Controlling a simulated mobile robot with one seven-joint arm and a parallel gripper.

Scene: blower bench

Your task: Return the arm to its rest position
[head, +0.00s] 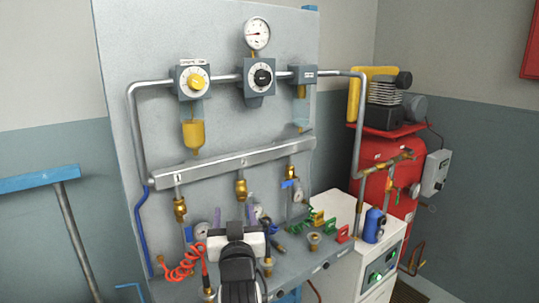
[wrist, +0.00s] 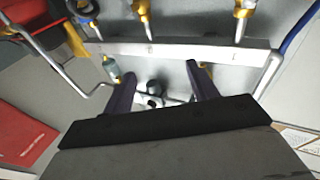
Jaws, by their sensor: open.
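My gripper (wrist: 160,88) shows in the wrist view with its two dark fingers spread apart and nothing between them. In the head view my arm stands at the bottom centre, in front of the grey bench panel (head: 115,120).
The panel carries a pressure gauge (head: 257,33), regulators and valves. A red compressor (head: 375,160) stands right. A blue-topped stand (head: 38,178) is left.

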